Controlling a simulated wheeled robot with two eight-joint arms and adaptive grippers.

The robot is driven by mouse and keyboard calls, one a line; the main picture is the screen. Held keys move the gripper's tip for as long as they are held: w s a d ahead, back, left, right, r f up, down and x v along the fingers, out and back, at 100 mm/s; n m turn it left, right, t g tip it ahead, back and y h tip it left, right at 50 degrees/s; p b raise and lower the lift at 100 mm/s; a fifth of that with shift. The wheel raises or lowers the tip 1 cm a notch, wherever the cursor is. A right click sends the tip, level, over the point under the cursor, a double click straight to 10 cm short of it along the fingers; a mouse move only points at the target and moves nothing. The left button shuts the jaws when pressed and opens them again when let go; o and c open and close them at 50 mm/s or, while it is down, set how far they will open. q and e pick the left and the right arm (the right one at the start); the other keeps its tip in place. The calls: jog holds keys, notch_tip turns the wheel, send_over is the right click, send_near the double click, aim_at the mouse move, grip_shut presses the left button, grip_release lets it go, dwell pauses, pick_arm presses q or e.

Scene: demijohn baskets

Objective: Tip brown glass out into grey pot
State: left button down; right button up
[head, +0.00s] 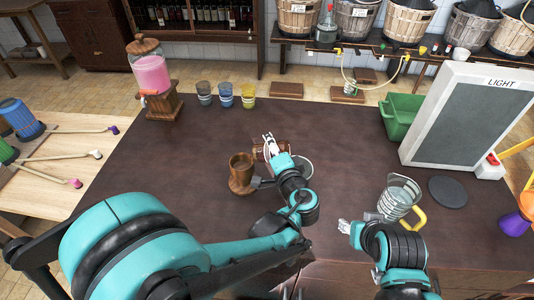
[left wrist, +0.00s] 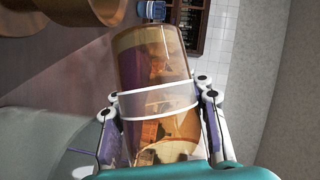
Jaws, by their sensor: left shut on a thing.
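The brown glass (left wrist: 155,75), see-through amber with a white band, is between the fingers of my left gripper (left wrist: 160,110) in the left wrist view. The glass looks tipped well over against the room behind it. In the head view, my left gripper (head: 271,148) partly hides the glass (head: 258,153) over the table. A round grey rim (head: 304,168), possibly the grey pot, shows just right of the left gripper and is mostly hidden by it. My right gripper (head: 344,227) is near the table's front; its finger gap is unclear.
A brown wooden goblet (head: 241,175) stands left of the left gripper. A glass jug (head: 398,198) with a yellow handle stands by my right gripper. Grey, blue and yellow cups (head: 226,95), a pink dispenser (head: 150,75) and a LIGHT board (head: 465,120) stand farther back.

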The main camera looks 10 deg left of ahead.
dwell(0.3)
jog(key=shift+f, duration=0.15)
jog(key=shift+f+b, duration=0.65)
jog(key=shift+b, duration=0.05)
pick_arm(q)
jog(key=shift+d+f+m, duration=0.1)
jog(key=shift+f+m, duration=0.05)
jog(key=shift+m, duration=0.35)
jog(key=shift+t+y, duration=0.3)
pick_arm(e)
jog(key=shift+f, duration=0.1)
jog(key=shift+f, duration=0.15)
pick_arm(q)
jog(key=shift+d+r+m+b, duration=0.1)
jog(key=shift+r+m+b, duration=0.25)
jog(key=shift+m, duration=0.15)
